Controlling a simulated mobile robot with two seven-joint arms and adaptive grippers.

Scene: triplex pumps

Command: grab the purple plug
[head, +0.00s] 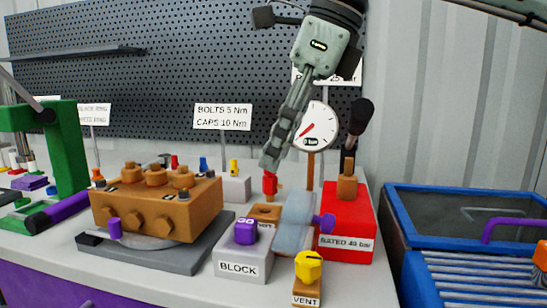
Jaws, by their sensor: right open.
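Several purple pieces show, and I cannot tell for certain which is the plug. A purple block-shaped piece (245,231) sits on top of the grey block (242,262) labelled BLOCK. A purple knob-like piece (325,223) sticks out beside the red unit, and a small purple cylinder (115,228) is at the front of the brown pump body. My right gripper (271,160) reaches down from the top, open, its long fingers seen nearly edge-on. Its tips appear just above a red piece (270,184), behind the grey block in the picture. My left gripper does not show.
The brown pump body (155,205) stands on a dark plate at left. A red unit (347,225) with a black-knobbed lever and a round gauge (315,126) stand at right. A yellow valve (308,265) is at the front edge. A blue tray (455,255) lies further right.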

